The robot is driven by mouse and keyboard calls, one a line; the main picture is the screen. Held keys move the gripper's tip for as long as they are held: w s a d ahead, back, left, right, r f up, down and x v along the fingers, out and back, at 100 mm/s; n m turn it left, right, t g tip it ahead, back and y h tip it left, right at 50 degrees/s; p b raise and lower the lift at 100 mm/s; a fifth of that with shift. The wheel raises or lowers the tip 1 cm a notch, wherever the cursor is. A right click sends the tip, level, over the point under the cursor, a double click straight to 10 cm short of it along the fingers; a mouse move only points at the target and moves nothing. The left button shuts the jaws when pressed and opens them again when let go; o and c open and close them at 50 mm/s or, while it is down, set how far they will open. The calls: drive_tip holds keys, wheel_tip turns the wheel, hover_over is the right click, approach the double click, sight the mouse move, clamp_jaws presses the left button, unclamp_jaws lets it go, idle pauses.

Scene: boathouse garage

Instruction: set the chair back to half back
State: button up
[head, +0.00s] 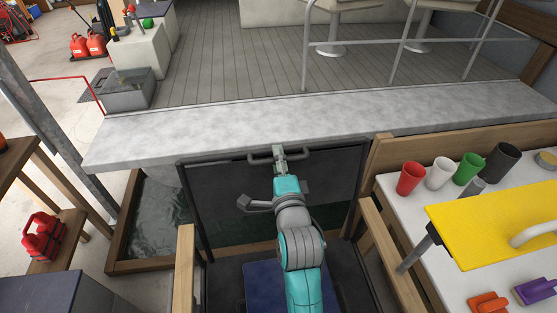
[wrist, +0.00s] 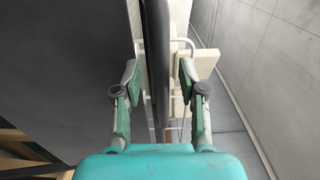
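The chair has a dark framed back panel (head: 232,190), wooden armrests (head: 185,272) and a blue seat cushion (head: 262,287) partly hidden by my arm. The back stands up at the far end of the seat; I cannot tell its exact angle. My gripper (head: 279,154) is at the middle of the back's top edge. In the wrist view my gripper (wrist: 160,78) is open, with one finger on each side of the dark back edge (wrist: 156,45). Gaps show between the fingers and the edge, so it does not grip it.
A grey counter ledge (head: 240,115) runs just beyond the chair back. At right a white table (head: 400,195) holds several cups (head: 440,172) and a yellow board (head: 490,222). A wood-edged water basin (head: 155,225) lies at left. A wooden bench (head: 60,190) holds a red container (head: 43,237).

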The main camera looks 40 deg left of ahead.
drive_tip(key=v, duration=1.2)
idle(0.4)
drive_tip(key=s+d+f+n+t+h, duration=0.1)
drive_tip(key=s+d+f+h, duration=0.1)
drive_tip(key=d+f, duration=0.45)
drive_tip(key=s+d+f+n+t+h, duration=0.1)
drive_tip(key=s+d+f+h, duration=0.15)
drive_tip(key=d, duration=0.75)
drive_tip(key=s+d+f+n+t+h, duration=0.1)
drive_tip(key=s+d+f+h, duration=0.1)
drive_tip(key=d+f, duration=0.5)
drive_tip(key=s+d+r+n+h, duration=0.2)
drive_tip(key=s+d+n+h, duration=0.3)
drive_tip(key=s+d, duration=1.3)
drive_tip(key=s+h, duration=0.2)
drive_tip(key=s, duration=0.1)
drive_tip(key=shift+s+r, duration=0.15)
drive_tip(key=shift+r, duration=0.25)
drive_tip(key=shift+h, duration=0.25)
